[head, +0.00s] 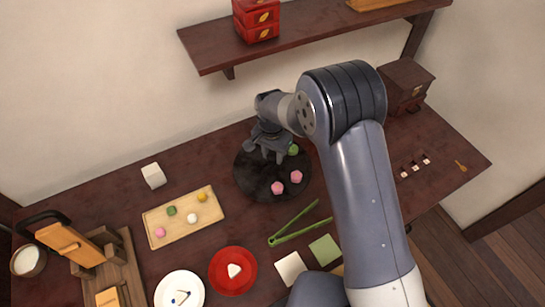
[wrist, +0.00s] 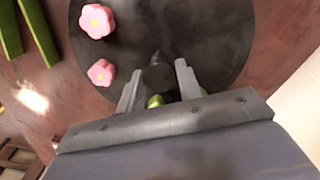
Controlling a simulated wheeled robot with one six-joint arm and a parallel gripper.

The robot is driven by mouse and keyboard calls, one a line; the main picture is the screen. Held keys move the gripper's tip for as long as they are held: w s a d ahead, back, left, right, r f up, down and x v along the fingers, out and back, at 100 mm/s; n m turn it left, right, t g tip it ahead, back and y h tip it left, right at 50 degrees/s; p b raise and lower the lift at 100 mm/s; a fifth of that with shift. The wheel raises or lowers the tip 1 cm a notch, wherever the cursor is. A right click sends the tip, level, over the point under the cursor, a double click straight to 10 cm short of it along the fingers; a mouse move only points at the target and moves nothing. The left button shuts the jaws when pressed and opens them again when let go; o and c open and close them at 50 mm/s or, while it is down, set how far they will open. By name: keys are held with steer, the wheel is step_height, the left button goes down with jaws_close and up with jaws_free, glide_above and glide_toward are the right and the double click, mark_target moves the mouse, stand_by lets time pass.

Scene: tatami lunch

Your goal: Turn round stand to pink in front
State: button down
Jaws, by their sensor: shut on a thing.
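The round stand (head: 258,185) is a dark disc on the table, below and around my gripper (head: 265,150). Two pink flower-shaped sweets, one (head: 277,188) and another (head: 296,176), sit on its front and right part. A green sweet (head: 293,150) sits at its back right, partly hidden by my arm. In the wrist view, the stand (wrist: 225,35) fills the top, with the pink sweets (wrist: 97,20) at its left. My gripper (wrist: 158,82) is shut on a small dark knob (wrist: 158,76) on the stand. Green shows behind the fingers.
A wooden tray (head: 185,220) with several sweets lies to the left. Green tongs (head: 298,228) lie in front of the stand. A red plate (head: 232,281) and a white plate (head: 180,302) stand nearer. A shelf (head: 310,35) hangs above the back; a dark box (head: 405,85) stands at right.

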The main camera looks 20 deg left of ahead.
mark_target(272, 155)
steer(key=shift+m+b, duration=0.3)
steer(key=shift+m, duration=0.4)
steer(key=c, duration=1)
jaws_free()
steer(key=shift+o, duration=0.2)
step_height(272, 155, up, 11)
steer(key=b, duration=0.1)
steer(key=shift+a+f, duration=0.1)
steer(key=shift+f, duration=0.1)
step_height(272, 155, down, 11)
steer(key=shift+r+p, duration=0.15)
steer(key=shift+p, duration=0.6)
steer(key=shift+r+n+p, duration=0.2)
steer(key=shift+n+p, duration=0.2)
steer(key=shift+p, duration=0.05)
steer(key=shift+f+n+p, duration=0.1)
steer(key=shift+n+p, duration=0.4)
steer(key=shift+n, duration=0.1)
